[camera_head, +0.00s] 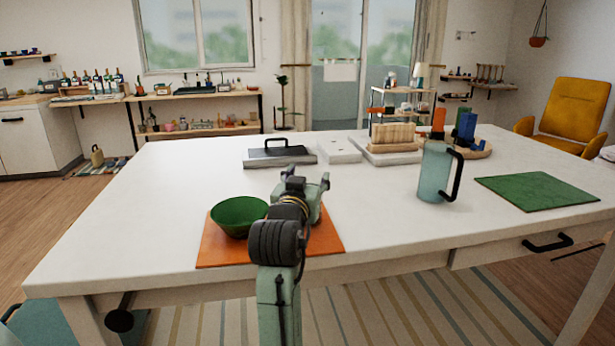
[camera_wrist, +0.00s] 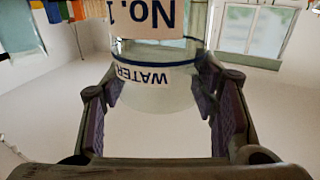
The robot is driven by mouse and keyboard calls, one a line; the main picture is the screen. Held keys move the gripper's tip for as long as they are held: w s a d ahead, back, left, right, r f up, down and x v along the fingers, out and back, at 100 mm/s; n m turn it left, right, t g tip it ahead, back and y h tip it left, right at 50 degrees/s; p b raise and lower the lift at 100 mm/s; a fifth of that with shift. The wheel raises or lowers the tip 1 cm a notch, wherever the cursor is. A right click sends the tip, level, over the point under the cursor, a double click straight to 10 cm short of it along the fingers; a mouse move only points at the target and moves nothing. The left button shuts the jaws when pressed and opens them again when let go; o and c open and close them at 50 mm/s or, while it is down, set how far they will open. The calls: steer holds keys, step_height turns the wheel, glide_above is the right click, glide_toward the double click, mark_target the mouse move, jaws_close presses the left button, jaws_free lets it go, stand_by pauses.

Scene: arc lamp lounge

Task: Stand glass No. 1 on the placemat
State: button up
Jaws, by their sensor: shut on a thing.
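Glass No. 1 (camera_wrist: 158,52) is a clear glass with a blue band, a "No. 1" label and a "WATER" label. It shows between the fingers of my gripper (camera_wrist: 160,88) in the wrist view, and its lettering reads upside down there. In the head view my gripper (camera_head: 304,184) is over the table's near middle, and my arm hides the glass. An orange mat (camera_head: 325,243) lies below and around my gripper, with a green bowl (camera_head: 238,214) on its left part. A green mat (camera_head: 537,191) lies bare at the right. I cannot tell which is the placemat.
A teal pitcher (camera_head: 435,172) with a black handle stands between my gripper and the green mat. A dark-topped slab with a handle (camera_head: 280,155), a white box (camera_head: 339,150) and a wooden rack (camera_head: 392,136) stand farther back. The table's left part is clear.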

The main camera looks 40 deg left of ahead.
steer(key=shift+f, duration=0.15)
steer(key=shift+f, duration=0.15)
steer(key=o, duration=1.8)
steer(key=shift+c, duration=0.2)
